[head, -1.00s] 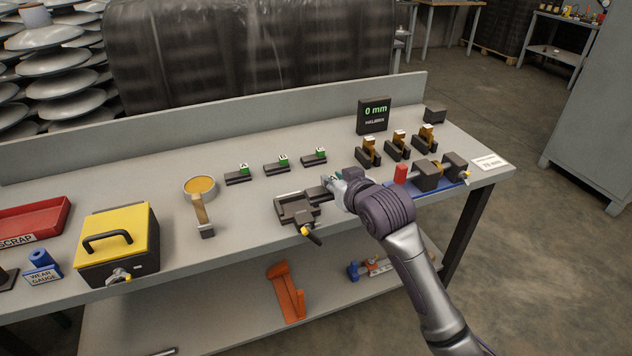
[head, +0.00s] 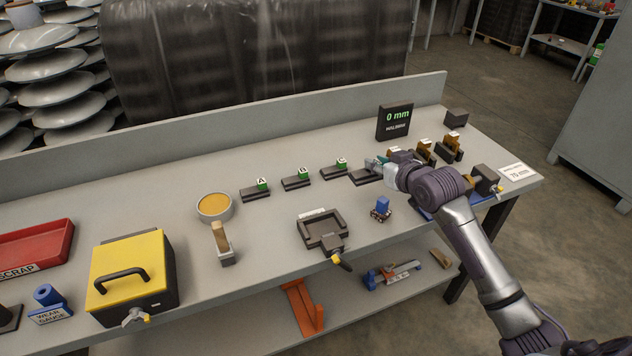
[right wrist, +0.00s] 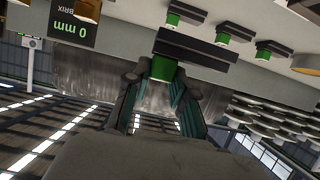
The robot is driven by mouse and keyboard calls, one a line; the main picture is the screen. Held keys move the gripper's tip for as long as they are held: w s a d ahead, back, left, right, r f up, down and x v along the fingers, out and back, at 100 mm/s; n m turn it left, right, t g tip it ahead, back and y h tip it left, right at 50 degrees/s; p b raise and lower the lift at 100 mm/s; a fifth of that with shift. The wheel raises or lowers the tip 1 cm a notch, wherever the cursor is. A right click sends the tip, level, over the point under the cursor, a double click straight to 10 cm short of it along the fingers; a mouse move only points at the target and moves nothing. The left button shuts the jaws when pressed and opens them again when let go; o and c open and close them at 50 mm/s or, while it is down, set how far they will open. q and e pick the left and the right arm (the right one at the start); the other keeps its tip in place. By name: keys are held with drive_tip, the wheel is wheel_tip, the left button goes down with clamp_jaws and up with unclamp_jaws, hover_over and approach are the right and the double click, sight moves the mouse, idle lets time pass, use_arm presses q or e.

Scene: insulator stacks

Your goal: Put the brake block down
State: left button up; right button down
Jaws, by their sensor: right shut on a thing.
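My right gripper (head: 378,165) is shut on a dark brake block (head: 364,177) at the back middle of the bench, just right of the block labelled C (head: 333,172). In the right wrist view the held block (right wrist: 200,46) spans across the fingertips, with a green part between the fingers. I cannot tell whether it touches the bench top. Blocks A (head: 255,194) and B (head: 296,184) stand in line to its left, each dark with a green tag. My left gripper is not in view.
An empty dark fixture (head: 308,241) with a yellow-tipped handle stands in front. A 0 mm display (head: 394,121) is behind; brown-and-black pieces (head: 448,150) stand to the right. A small blue-topped item (head: 382,206) stands nearby. Bare bench lies between blocks and fixture.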

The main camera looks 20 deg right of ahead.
drive_tip(key=w+a+f, duration=0.1)
drive_tip(key=w+a, duration=0.1)
drive_tip(key=w+a+f, duration=0.1)
drive_tip(key=w+f, duration=0.1)
drive_tip(key=w+a+f, duration=0.2)
drive_tip(key=shift+w+a+f, duration=0.1)
drive_tip(key=shift+w+a, duration=0.2)
drive_tip(key=shift+a, duration=0.05)
wheel_tip(320, 180, down, 3)
drive_tip(key=shift+f, duration=0.45)
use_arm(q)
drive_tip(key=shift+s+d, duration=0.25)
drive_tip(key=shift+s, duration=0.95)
use_arm(e)
drive_tip(key=shift+f, duration=0.1)
drive_tip(key=c, duration=1)
unclamp_jaws()
drive_tip(key=shift+f, duration=0.1)
drive_tip(key=shift+o, duration=0.2)
